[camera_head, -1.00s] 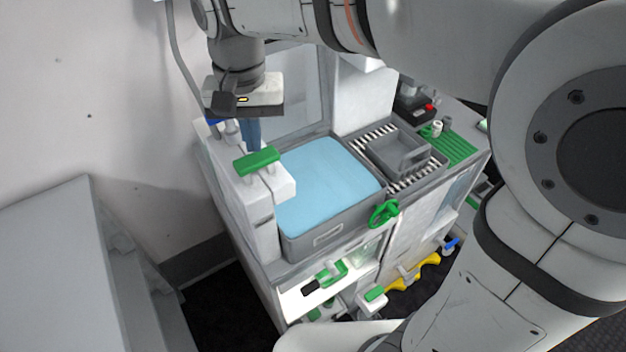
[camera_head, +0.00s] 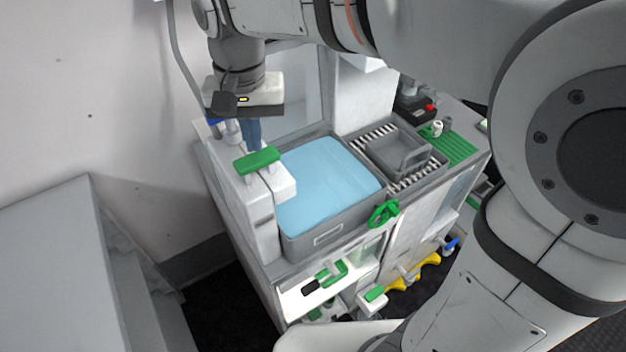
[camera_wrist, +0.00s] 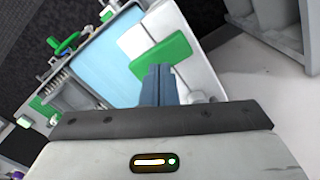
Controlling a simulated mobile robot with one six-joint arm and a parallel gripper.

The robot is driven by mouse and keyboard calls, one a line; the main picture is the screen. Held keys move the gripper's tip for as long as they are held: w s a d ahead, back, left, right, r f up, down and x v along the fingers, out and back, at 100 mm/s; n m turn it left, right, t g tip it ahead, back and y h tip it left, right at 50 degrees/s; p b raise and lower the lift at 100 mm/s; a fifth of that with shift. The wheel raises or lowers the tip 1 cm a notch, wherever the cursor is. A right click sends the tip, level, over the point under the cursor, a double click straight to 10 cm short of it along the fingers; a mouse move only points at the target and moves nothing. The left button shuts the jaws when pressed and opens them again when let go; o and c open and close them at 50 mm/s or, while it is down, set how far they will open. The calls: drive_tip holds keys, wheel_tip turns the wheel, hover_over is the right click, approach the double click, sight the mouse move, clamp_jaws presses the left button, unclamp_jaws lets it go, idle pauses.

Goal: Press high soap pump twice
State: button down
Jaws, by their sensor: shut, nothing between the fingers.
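A soap pump with a green top (camera_head: 257,160) stands at the left edge of the sink unit; its green top also shows in the wrist view (camera_wrist: 162,57). A second, blue-topped part (camera_head: 213,121) shows behind it, partly hidden by my wrist. My gripper (camera_head: 252,140) points down with blue fingers, just behind the green top. In the wrist view my fingers (camera_wrist: 158,74) are together, with nothing between them, and overlap the near edge of the green top. I cannot tell whether they touch it or anything below.
A basin of light blue water (camera_head: 328,180) lies right of the pump. A grey tray (camera_head: 398,152) sits on a striped rack beyond it. A green valve handle (camera_head: 384,213) sticks out in front. A wall stands close on the left.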

sight(257, 157)
drive_tip(key=shift+f, duration=0.25)
drive_tip(key=shift+f+b, duration=1.5)
drive_tip(key=shift+f, duration=0.45)
drive_tip(key=shift+r, duration=0.25)
drive_tip(key=shift+r+p, duration=1.75)
drive_tip(key=shift+r, duration=0.2)
drive_tip(key=shift+f, duration=0.15)
drive_tip(key=shift+f+b, duration=1.4)
drive_tip(key=shift+f, duration=0.55)
drive_tip(key=shift+r+p, duration=1.7)
drive_tip(key=shift+r, duration=0.4)
